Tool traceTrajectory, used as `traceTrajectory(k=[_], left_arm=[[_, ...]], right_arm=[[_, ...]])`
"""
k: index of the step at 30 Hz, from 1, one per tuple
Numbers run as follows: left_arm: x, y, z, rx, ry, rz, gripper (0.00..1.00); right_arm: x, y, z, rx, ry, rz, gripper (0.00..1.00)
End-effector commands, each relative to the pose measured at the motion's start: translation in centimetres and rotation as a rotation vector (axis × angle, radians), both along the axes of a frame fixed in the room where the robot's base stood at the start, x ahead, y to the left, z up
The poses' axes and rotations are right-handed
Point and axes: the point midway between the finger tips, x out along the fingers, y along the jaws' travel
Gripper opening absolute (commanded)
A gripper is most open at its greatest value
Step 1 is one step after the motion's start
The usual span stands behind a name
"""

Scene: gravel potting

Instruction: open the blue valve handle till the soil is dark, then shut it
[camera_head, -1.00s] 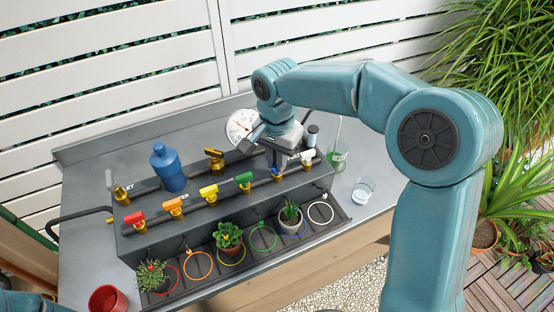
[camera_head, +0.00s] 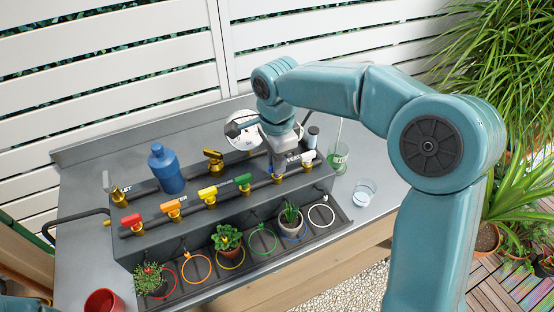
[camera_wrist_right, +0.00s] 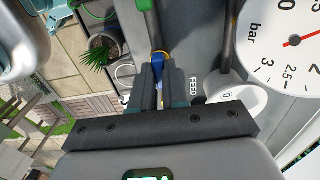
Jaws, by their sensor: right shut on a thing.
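My right gripper (camera_head: 278,172) is over the valve rail, at the place between the green handle and the white handle. In the right wrist view its two fingers (camera_wrist_right: 160,88) are shut on the blue valve handle (camera_wrist_right: 155,72), which shows between their tips. In the head view the gripper mostly hides this handle. A potted spiky plant (camera_head: 291,220) stands in front, at the blue ring (camera_head: 302,237); it also shows in the right wrist view (camera_wrist_right: 103,48). Its soil is too small to judge. My left gripper is out of view.
Red (camera_head: 131,221), orange (camera_head: 172,207), yellow (camera_head: 208,193), green (camera_head: 243,180) and white (camera_head: 308,157) handles line the rail. A blue bottle (camera_head: 166,168) and a gauge (camera_head: 241,133) stand behind. A glass (camera_head: 364,192) is at the right.

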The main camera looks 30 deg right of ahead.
Motion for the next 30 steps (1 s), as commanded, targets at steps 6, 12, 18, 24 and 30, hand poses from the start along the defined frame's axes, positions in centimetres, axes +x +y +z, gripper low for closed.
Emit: traceTrajectory(k=[6,12,18,24,30], left_arm=[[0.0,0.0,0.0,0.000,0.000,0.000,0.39],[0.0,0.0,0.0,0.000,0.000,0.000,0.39],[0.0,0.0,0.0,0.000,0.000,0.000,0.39],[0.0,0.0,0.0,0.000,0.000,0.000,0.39],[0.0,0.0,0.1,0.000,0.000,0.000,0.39]], right_arm=[[0.2,-0.1,0.3,-0.001,-0.009,-0.015,0.00],[0.2,-0.1,0.3,-0.001,-0.010,-0.015,0.00],[0.1,-0.1,0.3,0.000,-0.007,-0.014,0.39],[0.1,0.0,0.1,0.000,-0.004,-0.012,0.39],[0.1,0.0,1.7,0.001,-0.007,-0.013,0.39]])
